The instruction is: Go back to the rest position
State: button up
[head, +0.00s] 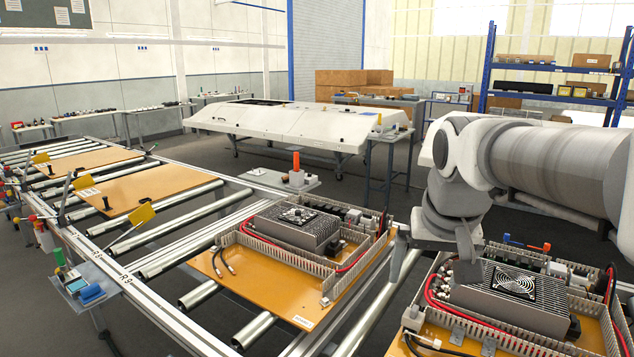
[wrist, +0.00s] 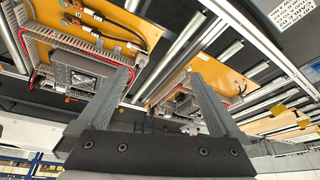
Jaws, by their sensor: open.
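My gripper (head: 468,262) is above the left rear part of the right-hand orange panel (head: 388,346) in the head view, pointing down beside the grey finned unit with a fan (head: 510,290). Whether it touches anything there cannot be told. In the wrist view my gripper (wrist: 166,76) shows two fingers spread wide apart with nothing between them. Slotted grey wiring duct (head: 590,325) runs around the right-hand panel, with red and black cables beside it. My arm hides part of the background at the right.
A second orange panel (head: 207,264) with duct and a finned unit (head: 293,222) lies to the left on the roller conveyor (head: 165,262). Bare panels (head: 135,187) lie further back. A white covered bench (head: 290,122) and blue shelving (head: 550,68) stand behind, with open floor between.

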jog(key=s+a+f+n, duration=0.1)
jog(key=s+f, duration=0.1)
jog(key=s, duration=0.5)
jog(key=s+a+f+n+t, duration=0.1)
jog(key=s+f, duration=0.2)
jog(key=s, duration=0.4)
jog(key=shift+p, duration=0.3)
jog(key=shift+a, duration=0.1)
